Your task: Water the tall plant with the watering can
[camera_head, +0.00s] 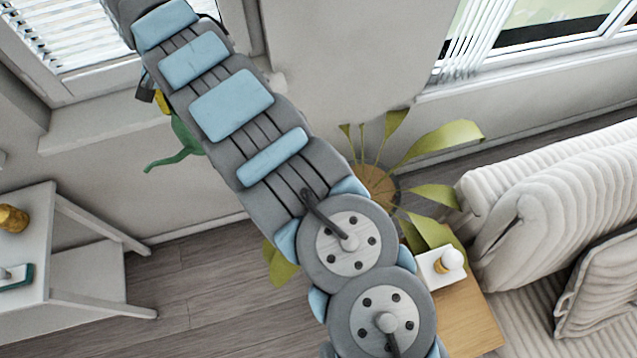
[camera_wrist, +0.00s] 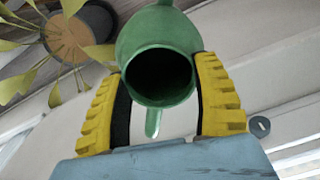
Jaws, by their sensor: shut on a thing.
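The green watering can shows in the wrist view (camera_wrist: 125,45) between the yellow fingers of my gripper (camera_wrist: 160,95), with its dark round opening facing the camera. My gripper is shut on the can. In the head view the can (camera_head: 186,135) hangs in the air near the wall, its thin spout pointing down-left; my arm hides part of it. My gripper (camera_head: 162,101) is mostly hidden there. The tall plant (camera_head: 435,135) has long yellow-green leaves and a round brown pot top, partly behind my arm. It also shows in the wrist view (camera_wrist: 72,38) at the upper left, apart from the can.
A wooden side table (camera_head: 465,310) with a small white-and-gold item stands beside the plant. A cream sofa (camera_head: 530,190) is at the right. A white table (camera_head: 45,235) with a gold jar (camera_head: 13,219) is at the left. Windows line the wall. Floor (camera_head: 200,290) between is clear.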

